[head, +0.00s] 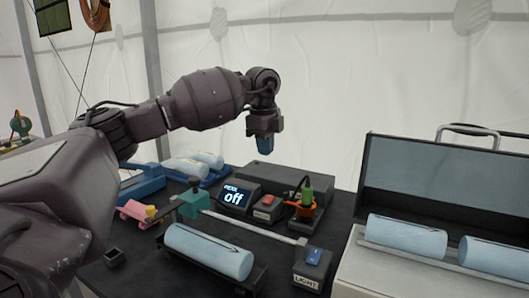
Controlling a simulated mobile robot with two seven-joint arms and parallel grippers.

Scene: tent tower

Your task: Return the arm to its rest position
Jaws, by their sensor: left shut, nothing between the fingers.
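My left arm comes in from the left and reaches over the dark table (150,262). My left gripper (265,148) points down at the arm's end, shut and empty, above the back of the table. It hangs apart from the devices below it. A small display (234,197) reading "off" stands below and to the left of it. My right gripper is not in view.
A light blue cylinder (208,252) lies in a dark cradle at the front. An open case (385,262) with two cylinders stands at right. A box labelled LIGHT (308,272), an orange holder (304,210) and a pink block (132,214) stand on the table.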

